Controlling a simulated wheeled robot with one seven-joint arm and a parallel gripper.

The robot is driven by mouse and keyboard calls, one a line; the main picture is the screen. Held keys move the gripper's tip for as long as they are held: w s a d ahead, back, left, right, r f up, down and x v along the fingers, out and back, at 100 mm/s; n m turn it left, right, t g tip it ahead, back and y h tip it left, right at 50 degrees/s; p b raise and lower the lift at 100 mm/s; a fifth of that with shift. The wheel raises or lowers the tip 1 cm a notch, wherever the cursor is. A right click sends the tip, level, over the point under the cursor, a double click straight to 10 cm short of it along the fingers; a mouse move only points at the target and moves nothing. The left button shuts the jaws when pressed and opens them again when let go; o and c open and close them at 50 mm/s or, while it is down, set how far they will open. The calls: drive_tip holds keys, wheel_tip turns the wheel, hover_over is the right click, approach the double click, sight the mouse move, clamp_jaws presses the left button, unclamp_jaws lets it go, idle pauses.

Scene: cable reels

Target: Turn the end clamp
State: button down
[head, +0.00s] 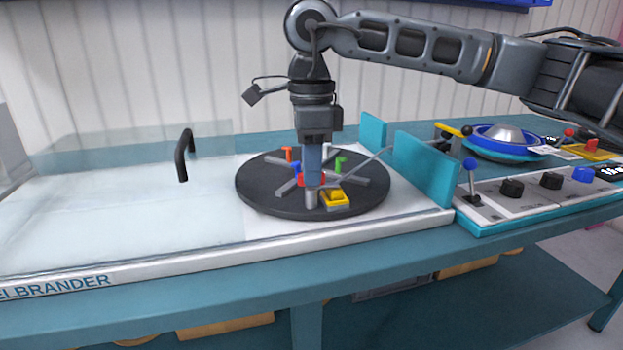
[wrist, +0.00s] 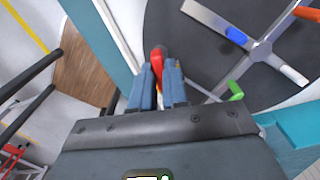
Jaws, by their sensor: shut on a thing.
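A black round disc (head: 262,197) lies on the white bench top, with grey spokes crossing at its middle. My gripper (head: 312,172) points straight down over the near part of the disc. Its blue fingers are shut on a red handle (wrist: 157,56), which also shows at the fingertips in the head view (head: 318,181). I cannot tell which part is the end clamp; the fingers hide the lower part of the red handle. A green piece (wrist: 236,91), a blue piece (wrist: 236,36), a white piece (wrist: 293,75) and an orange piece (wrist: 307,14) stand on the spokes.
A yellow block (head: 335,198) is close beside the fingers on the disc. Teal upright plates (head: 425,168) stand right of it, with a thin grey line running toward them. A clear cover with a black handle (head: 182,155) is at left. A control panel with knobs (head: 512,188) is at right.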

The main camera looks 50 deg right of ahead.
drive_tip(key=shift+n+b, duration=0.45)
drive_tip(key=shift+n, duration=0.35)
drive_tip(key=c, duration=1.1)
unclamp_jaws()
drive_tip(key=shift+c, duration=0.2)
wheel_tip(320, 180, up, 8)
drive_tip(key=shift+f+p, duration=0.1)
drive_tip(key=shift+p, duration=0.45)
